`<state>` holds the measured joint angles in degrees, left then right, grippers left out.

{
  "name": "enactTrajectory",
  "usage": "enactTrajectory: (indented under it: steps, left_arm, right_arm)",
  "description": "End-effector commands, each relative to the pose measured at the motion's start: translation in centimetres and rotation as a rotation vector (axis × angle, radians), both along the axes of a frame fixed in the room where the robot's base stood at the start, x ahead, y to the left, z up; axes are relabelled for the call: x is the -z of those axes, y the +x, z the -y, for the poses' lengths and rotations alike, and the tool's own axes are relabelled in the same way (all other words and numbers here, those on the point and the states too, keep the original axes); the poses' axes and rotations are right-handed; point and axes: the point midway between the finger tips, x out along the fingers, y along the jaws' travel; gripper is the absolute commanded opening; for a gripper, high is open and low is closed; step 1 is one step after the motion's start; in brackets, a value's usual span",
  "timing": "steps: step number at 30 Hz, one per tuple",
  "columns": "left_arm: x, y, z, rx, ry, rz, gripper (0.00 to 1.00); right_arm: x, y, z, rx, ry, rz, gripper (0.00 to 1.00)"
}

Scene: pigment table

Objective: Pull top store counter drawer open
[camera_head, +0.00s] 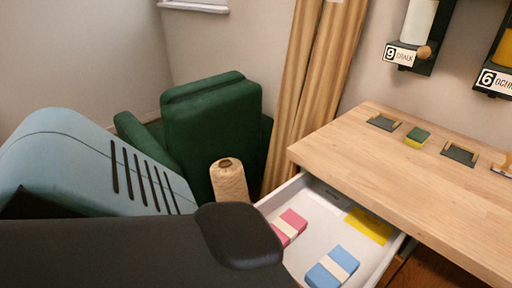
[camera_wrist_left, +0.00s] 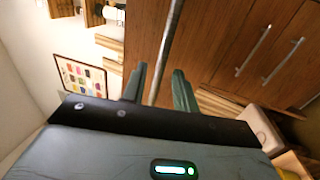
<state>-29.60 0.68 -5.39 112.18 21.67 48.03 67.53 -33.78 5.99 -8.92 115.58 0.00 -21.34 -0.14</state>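The store counter (camera_head: 430,190) has a light wooden top. Its top drawer (camera_head: 294,186) is pulled out in the head view, showing a pale interior. A pink block (camera_head: 291,222), a blue block (camera_head: 332,268) and a yellow piece (camera_head: 369,226) lie inside. The drawer's front is hidden behind my dark arm. In the left wrist view, my left gripper (camera_wrist_left: 158,85) has its fingers apart, with a long metal bar handle (camera_wrist_left: 169,35) running between them. Gaps show on both sides of the bar. My right gripper is not in view.
A green armchair (camera_head: 210,125) and a spool of twine (camera_head: 229,181) are left of the drawer. Tall tan rolls (camera_head: 312,85) lean at the wall. More handles (camera_wrist_left: 254,50) show on wooden fronts in the wrist view. A green-yellow block (camera_head: 417,137) sits on the counter.

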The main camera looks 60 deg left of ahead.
Motion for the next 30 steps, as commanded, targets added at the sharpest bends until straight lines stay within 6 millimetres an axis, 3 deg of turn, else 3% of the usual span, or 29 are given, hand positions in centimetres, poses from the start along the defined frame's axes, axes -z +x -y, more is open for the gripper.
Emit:
enactTrajectory:
  steps: [3, 9, 30]
  left_arm:
    - [0.6, -1.9, 0.5, 0.002, 0.0, -0.007, 0.29]
    - [0.9, -3.8, 0.9, 0.002, 0.001, -0.003, 0.29]
    - [0.8, -4.0, 1.0, 0.002, 0.004, -0.003, 0.29]
  right_arm:
    - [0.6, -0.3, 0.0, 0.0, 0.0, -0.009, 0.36]
    - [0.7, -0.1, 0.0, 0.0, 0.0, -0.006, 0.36]
    - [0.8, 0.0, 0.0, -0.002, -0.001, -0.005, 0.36]
